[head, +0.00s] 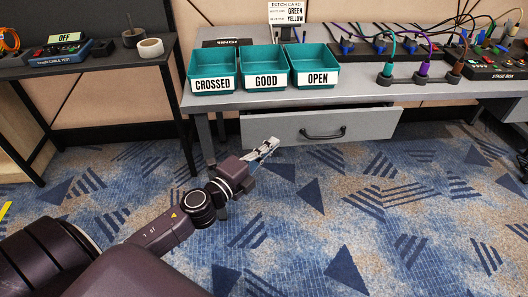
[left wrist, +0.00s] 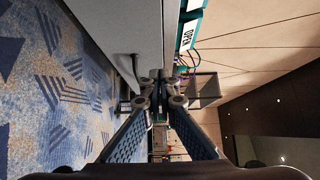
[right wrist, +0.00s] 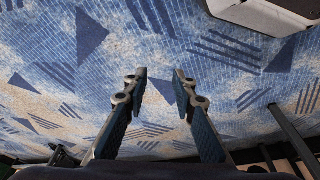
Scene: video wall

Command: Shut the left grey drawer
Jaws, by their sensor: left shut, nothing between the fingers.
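The left grey drawer (head: 375,123) is under the grey table, with a black bar handle (head: 323,133) on its front. Its front panel appears to stand out a little from below the tabletop; how far is hard to tell. My left gripper (head: 268,147) is shut and empty, in front of the drawer's lower left part, left of the handle. In the left wrist view its fingertips (left wrist: 160,75) meet beside the grey drawer front. My right gripper (right wrist: 157,78) shows only in the right wrist view, open and empty above the carpet.
Three teal bins stand on the table (head: 345,96): CROSSED (head: 212,85), GOOD (head: 265,82) and OPEN (head: 316,79). Plugs and a stage box (head: 498,75) stand to the right. A dark side table (head: 90,65) is at the left. The carpet (head: 330,210) before the drawer is clear.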

